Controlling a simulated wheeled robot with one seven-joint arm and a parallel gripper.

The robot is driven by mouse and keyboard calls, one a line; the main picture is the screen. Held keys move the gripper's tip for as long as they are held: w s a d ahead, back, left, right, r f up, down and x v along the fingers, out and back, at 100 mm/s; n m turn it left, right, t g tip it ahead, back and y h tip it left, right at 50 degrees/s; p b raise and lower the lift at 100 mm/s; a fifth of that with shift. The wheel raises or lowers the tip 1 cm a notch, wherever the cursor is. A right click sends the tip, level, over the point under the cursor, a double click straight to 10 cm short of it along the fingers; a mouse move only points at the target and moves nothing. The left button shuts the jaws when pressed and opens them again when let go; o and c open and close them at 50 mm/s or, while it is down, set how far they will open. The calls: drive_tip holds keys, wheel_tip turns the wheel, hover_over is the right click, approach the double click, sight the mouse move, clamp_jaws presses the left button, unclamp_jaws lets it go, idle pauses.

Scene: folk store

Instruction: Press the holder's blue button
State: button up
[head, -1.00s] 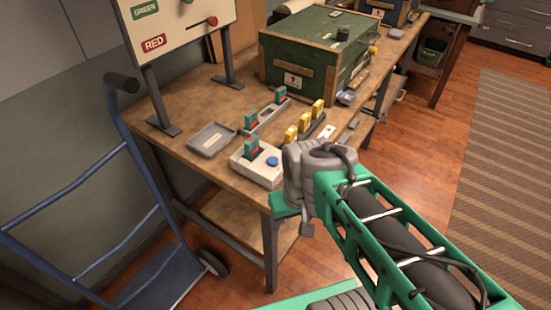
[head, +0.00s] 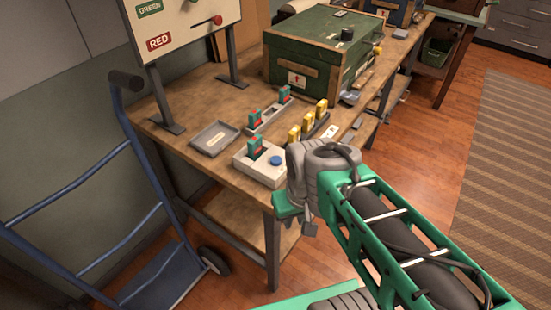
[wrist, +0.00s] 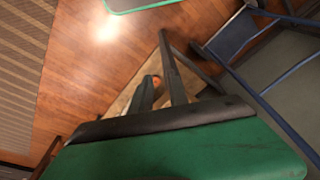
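The pale grey holder (head: 258,174) stands at the near corner of the wooden workbench in the head view. A teal and red piece (head: 256,145) stands upright in it. Its round blue button (head: 275,160) is on top, at the right. My gripper (head: 287,206) hangs beside the bench's near corner, just right of and below the holder, apart from the button. Its fingers are mostly hidden behind my wrist. In the wrist view a green part of my gripper with a dark edge fills the bottom; neither holder nor button shows there.
A grey tray (head: 213,138) lies left of the holder. A rack with yellow pieces (head: 308,123) and a slotted rack with teal pieces (head: 268,117) stand behind it. A green case (head: 308,62) is further back. A blue hand truck (head: 122,135) stands at left. Wooden floor (head: 440,150) is clear at right.

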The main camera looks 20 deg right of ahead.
clamp_jaws()
idle(1.0)
